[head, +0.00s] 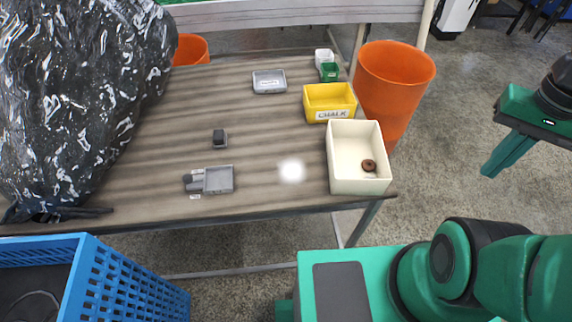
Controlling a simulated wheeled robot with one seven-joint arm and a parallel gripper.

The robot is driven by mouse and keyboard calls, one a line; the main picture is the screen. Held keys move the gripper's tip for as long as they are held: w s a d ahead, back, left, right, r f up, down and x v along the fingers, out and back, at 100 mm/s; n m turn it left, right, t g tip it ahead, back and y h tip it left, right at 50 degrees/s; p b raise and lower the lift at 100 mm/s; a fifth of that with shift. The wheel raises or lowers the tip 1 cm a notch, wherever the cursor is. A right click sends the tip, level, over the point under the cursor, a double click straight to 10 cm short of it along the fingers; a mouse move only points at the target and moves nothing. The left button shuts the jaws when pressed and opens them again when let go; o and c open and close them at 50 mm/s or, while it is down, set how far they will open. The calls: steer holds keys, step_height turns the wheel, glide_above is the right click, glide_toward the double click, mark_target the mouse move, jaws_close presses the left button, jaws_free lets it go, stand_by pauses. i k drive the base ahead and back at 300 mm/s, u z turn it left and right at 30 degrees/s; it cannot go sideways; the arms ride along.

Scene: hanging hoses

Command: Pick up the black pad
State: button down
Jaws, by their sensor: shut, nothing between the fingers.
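A small black pad (219,135), blocky in shape, sits on the wooden table left of its middle. A lighter grey edge shows around its base, and I cannot tell whether that is a separate holder. My gripper (486,174) is at the far right, off the table's right side and well apart from the pad. Its green fingers are together and empty, pointing down and to the left.
On the table (270,130) are a grey tray (219,180) with dark pieces beside it, a grey box (269,82), a yellow chalk bin (331,115) and a cream bin (358,186) holding a brown ring. A black bag (75,90) covers the left; an orange bucket (400,65) stands right.

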mark_target(220, 137)
steer(key=u, duration=0.55)
steer(key=k, duration=1.3)
steer(key=u, duration=0.5)
steer(key=i, duration=1.55)
steer(key=z, duration=0.3)
